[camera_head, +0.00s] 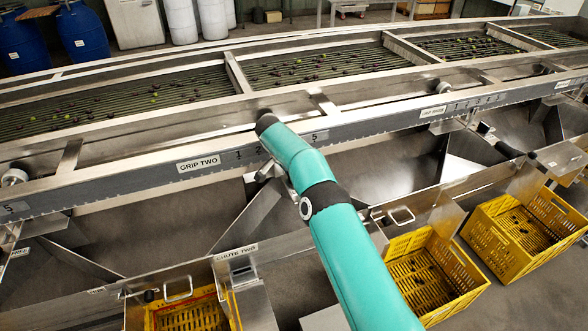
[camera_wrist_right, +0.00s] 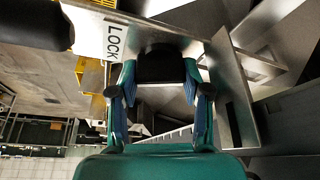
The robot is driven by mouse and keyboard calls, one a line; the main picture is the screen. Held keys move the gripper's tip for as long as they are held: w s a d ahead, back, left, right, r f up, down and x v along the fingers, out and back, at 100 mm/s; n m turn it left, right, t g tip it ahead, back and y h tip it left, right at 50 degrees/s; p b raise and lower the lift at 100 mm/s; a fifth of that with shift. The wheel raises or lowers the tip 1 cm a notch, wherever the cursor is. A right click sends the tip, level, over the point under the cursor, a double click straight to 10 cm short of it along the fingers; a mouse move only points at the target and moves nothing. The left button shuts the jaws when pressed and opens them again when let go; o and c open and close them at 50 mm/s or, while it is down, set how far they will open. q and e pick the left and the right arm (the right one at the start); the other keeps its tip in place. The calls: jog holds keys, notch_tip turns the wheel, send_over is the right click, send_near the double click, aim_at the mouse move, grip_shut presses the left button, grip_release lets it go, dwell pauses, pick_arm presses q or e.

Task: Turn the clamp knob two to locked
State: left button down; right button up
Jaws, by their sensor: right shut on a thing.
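My right gripper (camera_wrist_right: 160,72) is shut on a black knob, taken as clamp knob two (camera_wrist_right: 162,64), with one finger on each side of it. A white label reading LOCK (camera_wrist_right: 113,41) is on the metal plate just left of the knob in the wrist view. In the head view my teal right arm reaches up to the grading machine near the GRIP TWO label (camera_head: 198,163). The arm hides the knob there, and the fingers cannot be made out clearly. My left gripper is not in view.
A numbered scale rail (camera_head: 370,122) runs along the roller bed (camera_head: 310,65), which carries olives. Metal chutes slope below it, one labelled CHUTE TWO (camera_head: 236,252). Yellow crates (camera_head: 525,225) stand underneath. A dark rounded part (camera_wrist_right: 30,25) is close at the wrist view's upper left.

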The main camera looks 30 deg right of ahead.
dwell(0.4)
jog(key=o, duration=1.2)
jog(key=shift+c, duration=0.2)
jog(key=shift+r, duration=0.1)
jog(key=v, duration=1.1)
jog(key=shift+a+r, duration=0.2)
jog(key=shift+r, duration=0.1)
